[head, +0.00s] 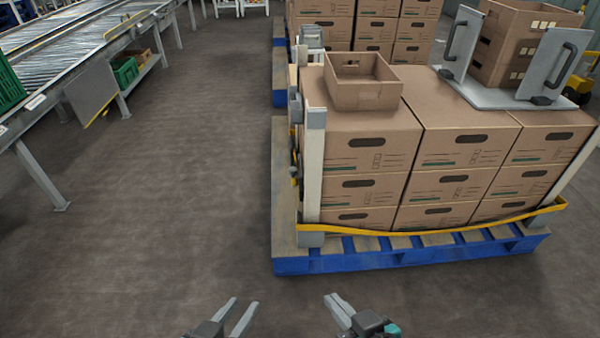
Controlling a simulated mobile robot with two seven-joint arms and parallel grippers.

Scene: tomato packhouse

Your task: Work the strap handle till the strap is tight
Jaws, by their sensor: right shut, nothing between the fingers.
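A yellow strap (430,233) runs low around the front of a stack of brown cartons (375,140) on a blue pallet (400,262). It sags in a shallow curve between the corner posts. A small dark fitting (294,160) shows at the left side of the stack, beside the pale front-left corner post (314,150); I cannot tell whether it is the strap handle. My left gripper (246,301) is open and empty at the bottom of the head view, over floor. My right gripper (331,295) is shut and empty, in front of the pallet. Both are apart from the strap.
An open carton (362,84) sits on top of the stack. A grey plate with upright handles (490,92) lies on the right top, holding cartons. Another loaded pallet stands behind. A roller conveyor (60,50) with green crates is at left. Floor between is clear.

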